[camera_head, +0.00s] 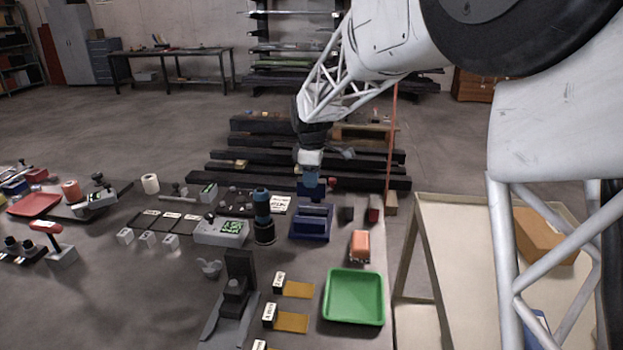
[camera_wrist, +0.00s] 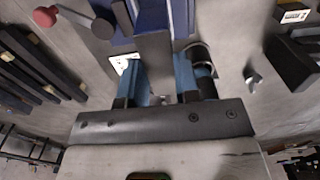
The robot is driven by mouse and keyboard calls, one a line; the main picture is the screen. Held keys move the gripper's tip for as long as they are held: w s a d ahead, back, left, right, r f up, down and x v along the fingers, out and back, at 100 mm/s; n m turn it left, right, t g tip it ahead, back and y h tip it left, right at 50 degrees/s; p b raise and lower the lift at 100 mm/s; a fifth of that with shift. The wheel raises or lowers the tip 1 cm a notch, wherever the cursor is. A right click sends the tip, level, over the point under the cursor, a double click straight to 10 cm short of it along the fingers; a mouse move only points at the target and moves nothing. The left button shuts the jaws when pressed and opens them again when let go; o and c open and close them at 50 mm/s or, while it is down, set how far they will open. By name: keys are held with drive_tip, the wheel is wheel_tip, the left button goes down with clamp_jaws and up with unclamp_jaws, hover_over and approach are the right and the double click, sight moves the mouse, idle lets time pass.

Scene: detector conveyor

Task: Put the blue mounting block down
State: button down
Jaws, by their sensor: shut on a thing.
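Just in front of the block stands a blue slotted holder (camera_head: 309,230). I cannot tell whether the block touches anything beneath it.
A green tray (camera_head: 354,297) and an orange block (camera_head: 360,245) are nearer. Small dark and red blocks (camera_head: 374,208) stand to the right. Dark beams (camera_head: 270,160) lie behind.

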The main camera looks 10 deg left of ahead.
idle(0.5)
drive_tip(key=s+d+f, duration=0.2)
drive_tip(key=s+d, duration=0.4)
drive_tip(key=s, duration=0.7)
drive_tip(key=s+d+f, duration=0.2)
drive_tip(key=s+d, duration=0.4)
drive_tip(key=s, duration=0.7)
drive_tip(key=s+d+f, duration=0.2)
drive_tip(key=s+d, duration=0.4)
drive_tip(key=s, duration=0.7)
drive_tip(key=shift+s+d, duration=0.25)
drive_tip(key=shift+s, duration=0.05)
approach(354, 299)
drive_tip(key=shift+s+d, duration=0.15)
drive_tip(key=shift+s, duration=0.25)
drive_tip(key=shift+w, duration=0.4)
drive_tip(key=shift+f, duration=1.8)
